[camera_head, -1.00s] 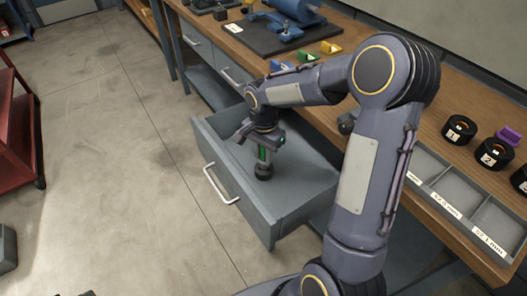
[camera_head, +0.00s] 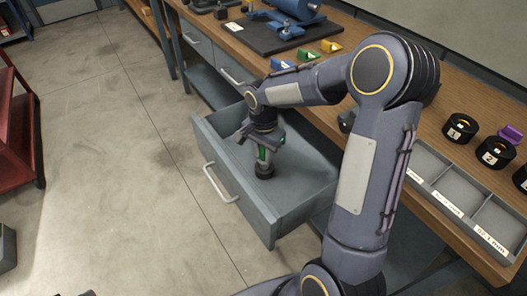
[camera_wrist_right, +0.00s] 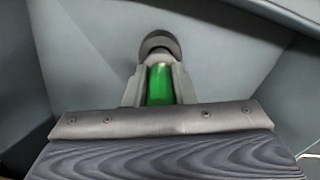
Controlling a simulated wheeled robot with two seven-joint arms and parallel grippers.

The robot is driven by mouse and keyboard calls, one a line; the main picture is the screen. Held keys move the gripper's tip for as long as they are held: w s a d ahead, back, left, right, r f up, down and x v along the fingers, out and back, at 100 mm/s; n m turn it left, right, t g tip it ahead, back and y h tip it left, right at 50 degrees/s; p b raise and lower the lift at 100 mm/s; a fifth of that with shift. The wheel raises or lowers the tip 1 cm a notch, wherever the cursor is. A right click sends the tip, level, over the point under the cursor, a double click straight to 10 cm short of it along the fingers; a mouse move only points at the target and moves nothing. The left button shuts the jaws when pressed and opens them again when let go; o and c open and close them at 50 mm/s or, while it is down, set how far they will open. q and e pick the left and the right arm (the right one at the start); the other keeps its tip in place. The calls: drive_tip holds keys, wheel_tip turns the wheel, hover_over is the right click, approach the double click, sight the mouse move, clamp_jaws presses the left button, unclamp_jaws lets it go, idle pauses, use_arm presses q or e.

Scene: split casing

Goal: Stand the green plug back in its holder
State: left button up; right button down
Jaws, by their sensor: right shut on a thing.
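The green plug (camera_head: 262,154) is between the fingers of my right gripper (camera_head: 262,160), inside the open grey drawer (camera_head: 303,189). The gripper points down and is shut on the plug. In the right wrist view the green body of the plug (camera_wrist_right: 160,84) shows between the two fingers (camera_wrist_right: 159,88). A dark round piece (camera_wrist_right: 160,44) is just past the fingertips, over the drawer floor; I cannot tell whether it is the holder or the plug's end. It also shows in the head view (camera_head: 264,171). My left gripper is not in view.
The drawer's walls stand close around the gripper. The wooden bench (camera_head: 447,179) holds black numbered rings (camera_head: 460,128), a purple piece (camera_head: 511,134), a sorting tray (camera_head: 449,208) and small coloured blocks (camera_head: 331,46). A red cart (camera_head: 18,135) stands at the far left. The floor between is clear.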

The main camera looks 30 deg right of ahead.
drive_tip(key=shift+f+b, duration=1.1)
drive_tip(key=shift+f, duration=0.4)
idle(0.4)
drive_tip(key=c, duration=1.1)
unclamp_jaws()
drive_tip(key=shift+r+p, duration=3.15)
drive_tip(key=shift+r, duration=0.9)
